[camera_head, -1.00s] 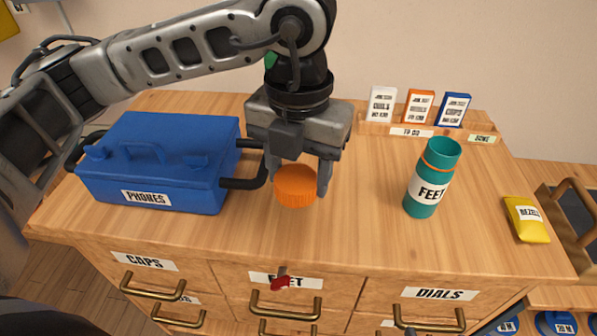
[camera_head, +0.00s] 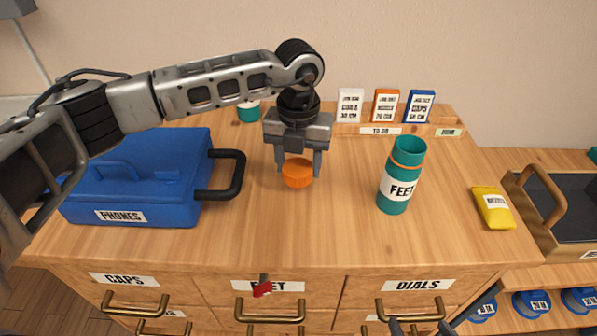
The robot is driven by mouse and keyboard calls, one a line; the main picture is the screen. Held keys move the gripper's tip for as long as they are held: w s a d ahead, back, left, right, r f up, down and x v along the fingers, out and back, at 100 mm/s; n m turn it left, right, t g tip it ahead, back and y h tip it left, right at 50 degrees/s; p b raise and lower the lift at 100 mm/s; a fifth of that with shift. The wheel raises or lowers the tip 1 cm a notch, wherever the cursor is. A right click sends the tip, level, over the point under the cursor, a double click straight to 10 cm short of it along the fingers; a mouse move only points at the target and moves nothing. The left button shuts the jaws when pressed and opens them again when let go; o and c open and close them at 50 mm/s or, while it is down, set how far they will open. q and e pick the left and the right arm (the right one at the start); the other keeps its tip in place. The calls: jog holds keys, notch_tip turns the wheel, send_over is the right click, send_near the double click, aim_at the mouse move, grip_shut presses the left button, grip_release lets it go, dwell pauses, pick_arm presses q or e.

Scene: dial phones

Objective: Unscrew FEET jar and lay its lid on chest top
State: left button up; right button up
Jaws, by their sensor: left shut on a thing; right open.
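The FEET jar (camera_head: 397,188) stands upright on the wooden chest top (camera_head: 320,225), right of centre. It is teal, with an orange band near its open top, and has no lid on it. My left gripper (camera_head: 298,166) is shut on an orange ribbed lid (camera_head: 297,175), left of the jar and apart from it. The lid is low over the chest top; I cannot tell whether it touches the wood.
A blue PHONES case (camera_head: 140,185) lies at left, its black handle near the lid. Small boxes (camera_head: 385,106) stand in a rack behind. A yellow packet (camera_head: 492,208) lies at right. A teal container (camera_head: 248,112) stands at the back. Bare wood lies in front of the lid.

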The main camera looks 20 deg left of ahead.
aim_at(299, 175)
pick_arm(q)
jog(key=shift+w+f, duration=0.2)
jog(key=shift+f, duration=1.55)
jog(key=shift+f, duration=0.15)
jog(key=o, duration=1.1)
